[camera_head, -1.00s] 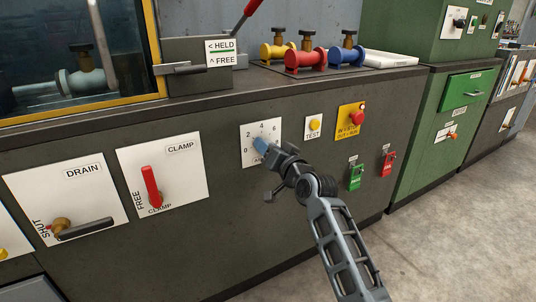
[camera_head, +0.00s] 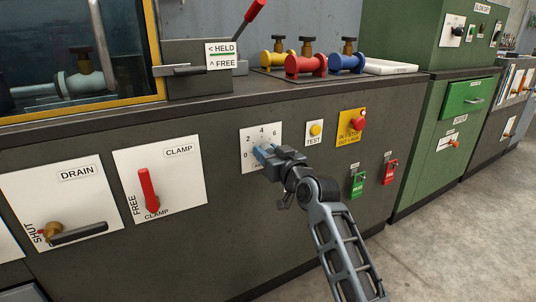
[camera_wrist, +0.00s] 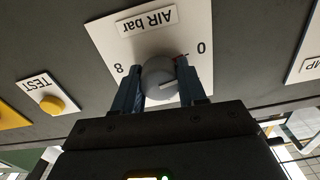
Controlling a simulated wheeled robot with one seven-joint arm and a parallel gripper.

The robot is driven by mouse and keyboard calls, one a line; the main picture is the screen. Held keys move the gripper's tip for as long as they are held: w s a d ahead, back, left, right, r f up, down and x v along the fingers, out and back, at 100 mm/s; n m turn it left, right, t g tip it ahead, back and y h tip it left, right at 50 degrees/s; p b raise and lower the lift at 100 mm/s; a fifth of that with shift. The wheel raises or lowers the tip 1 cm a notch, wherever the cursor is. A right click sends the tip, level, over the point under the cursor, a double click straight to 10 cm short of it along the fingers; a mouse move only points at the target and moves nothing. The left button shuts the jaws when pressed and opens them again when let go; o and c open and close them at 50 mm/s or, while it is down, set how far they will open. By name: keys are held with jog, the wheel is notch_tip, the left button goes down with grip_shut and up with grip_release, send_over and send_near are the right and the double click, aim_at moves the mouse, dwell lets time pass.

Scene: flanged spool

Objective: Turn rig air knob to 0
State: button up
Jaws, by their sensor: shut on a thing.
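My gripper (camera_wrist: 160,84) is shut on the knob, one blue finger on each side. In the head view my gripper (camera_head: 265,155) covers the knob and the lower part of the dial plate (camera_head: 258,131). "0", "2", "4" and "6" still show there. I cannot tell the exact reading.
A yellow TEST button (camera_head: 315,129) and a red stop button (camera_head: 358,125) are right of the dial. A red clamp lever (camera_head: 148,188) and the drain handle (camera_head: 78,233) are to its left. Green and red tags (camera_head: 357,185) hang at lower right.

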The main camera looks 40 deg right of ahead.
jog(key=shift+d+r, duration=0.15)
jog(key=o, duration=1.1)
jog(key=shift+c, duration=0.2)
jog(key=shift+s, duration=0.1)
jog(key=p+v, duration=0.1)
jog(key=v, duration=0.6)
jog(key=shift+s+a+p, duration=0.25)
jog(key=shift+s+p, duration=0.05)
jog(key=shift+s, duration=0.05)
